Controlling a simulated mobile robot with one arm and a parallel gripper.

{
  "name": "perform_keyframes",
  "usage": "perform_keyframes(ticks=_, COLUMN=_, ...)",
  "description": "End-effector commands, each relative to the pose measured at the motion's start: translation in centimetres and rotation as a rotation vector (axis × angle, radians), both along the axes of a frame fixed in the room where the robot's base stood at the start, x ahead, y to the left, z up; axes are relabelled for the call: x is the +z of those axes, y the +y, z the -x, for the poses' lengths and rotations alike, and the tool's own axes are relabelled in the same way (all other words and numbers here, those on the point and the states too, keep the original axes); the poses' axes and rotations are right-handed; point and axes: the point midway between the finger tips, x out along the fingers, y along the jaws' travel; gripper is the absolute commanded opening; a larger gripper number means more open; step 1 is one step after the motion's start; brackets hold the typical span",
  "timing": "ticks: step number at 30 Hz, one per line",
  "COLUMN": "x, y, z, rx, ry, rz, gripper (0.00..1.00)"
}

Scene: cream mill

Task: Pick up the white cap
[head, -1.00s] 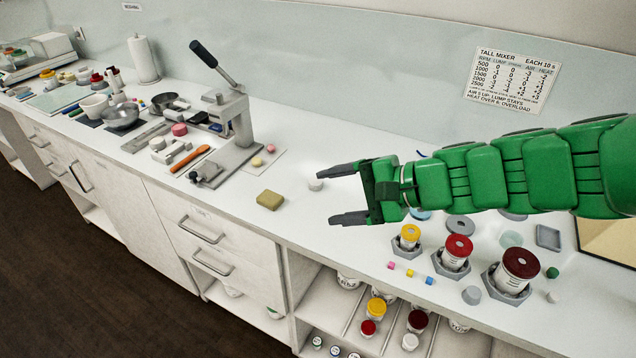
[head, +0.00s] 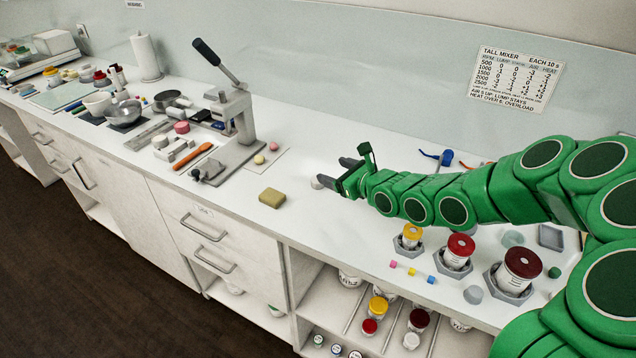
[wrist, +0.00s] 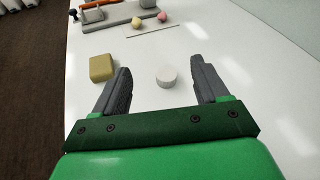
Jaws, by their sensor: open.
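The white cap (wrist: 167,76) is a small round piece on the white counter. In the wrist view it lies between the fingers of my gripper (wrist: 160,84), near the level of their tips, touching neither finger. In the head view the cap (head: 316,183) is partly hidden beside the fingertips. My gripper (head: 333,172) is open and empty, with two dark grey fingers pointing left. How high the fingertips are above the counter is hard to tell.
A tan sponge-like block (head: 272,197) lies left of the cap; it also shows beside the left finger in the wrist view (wrist: 102,68). A lever press (head: 232,120) stands farther left. Jars in grey hex holders (head: 514,276) stand right, near the counter's front edge.

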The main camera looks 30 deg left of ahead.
Motion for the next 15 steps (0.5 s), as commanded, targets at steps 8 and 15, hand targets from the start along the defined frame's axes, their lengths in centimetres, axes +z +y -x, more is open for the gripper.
perform_keyframes(ticks=8, x=-6.0, y=0.0, z=-0.9, rx=-0.099, ry=0.175, rz=0.027, gripper=0.74)
perform_keyframes(ticks=15, x=-6.6, y=0.7, z=-1.3, rx=-0.106, ry=0.185, rz=0.027, gripper=0.74)
